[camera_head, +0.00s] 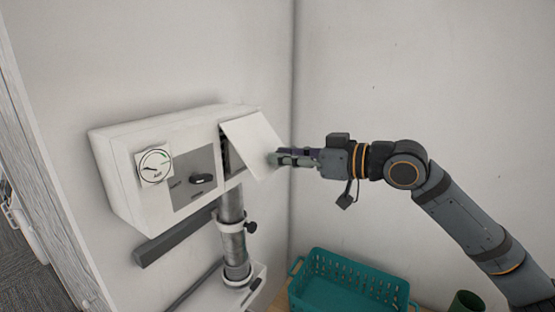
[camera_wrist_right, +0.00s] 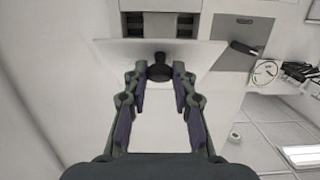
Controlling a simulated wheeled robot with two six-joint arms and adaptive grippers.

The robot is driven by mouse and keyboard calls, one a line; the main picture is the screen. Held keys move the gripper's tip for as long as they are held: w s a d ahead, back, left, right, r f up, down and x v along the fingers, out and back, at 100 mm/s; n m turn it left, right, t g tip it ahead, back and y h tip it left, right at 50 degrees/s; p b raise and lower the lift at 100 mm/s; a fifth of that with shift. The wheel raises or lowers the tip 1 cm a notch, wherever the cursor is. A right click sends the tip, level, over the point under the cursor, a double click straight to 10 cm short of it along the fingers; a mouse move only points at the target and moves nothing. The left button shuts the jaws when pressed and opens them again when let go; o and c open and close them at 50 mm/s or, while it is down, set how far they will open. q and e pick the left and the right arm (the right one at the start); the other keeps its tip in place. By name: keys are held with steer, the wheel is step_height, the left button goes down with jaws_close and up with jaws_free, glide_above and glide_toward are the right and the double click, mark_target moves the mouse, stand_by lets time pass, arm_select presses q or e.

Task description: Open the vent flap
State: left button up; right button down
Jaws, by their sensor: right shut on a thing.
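The white vent flap (camera_head: 252,143) is on the right part of a white wall box (camera_head: 118,180). It stands tilted out from the box, with a dark gap along its left edge. In the right wrist view the flap (camera_wrist_right: 112,52) shows with a dark knob (camera_wrist_right: 160,68) on it and dark vent openings (camera_wrist_right: 160,25) beyond it. My right gripper (camera_head: 278,159) is at the flap's lower right edge. In the wrist view its fingertips (camera_wrist_right: 159,72) are on both sides of the knob, shut on it. My left gripper is not in view.
The box has a round gauge (camera_head: 155,164) and a dark knob (camera_head: 203,180) on a grey panel. A grey pipe (camera_head: 233,240) runs below it. A teal basket (camera_head: 345,285) and a dark green container (camera_head: 467,302) stand low at the right. The right wall is bare.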

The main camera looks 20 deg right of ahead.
step_height(320, 180, up, 8)
steer(key=s+d+p, duration=0.1)
steer(key=p, duration=0.2)
steer(key=shift+s+d, duration=0.15)
steer(key=shift+s, duration=0.15)
stand_by(0.4)
steer(key=c, duration=1.5)
jaws_free()
steer(key=shift+c, duration=0.2)
steer(key=o, duration=0.4)
steer(key=shift+w+a+f, duration=0.15)
steer(key=shift+w+a, duration=0.05)
steer(key=shift+w, duration=0.05)
steer(key=shift+o, duration=0.2)
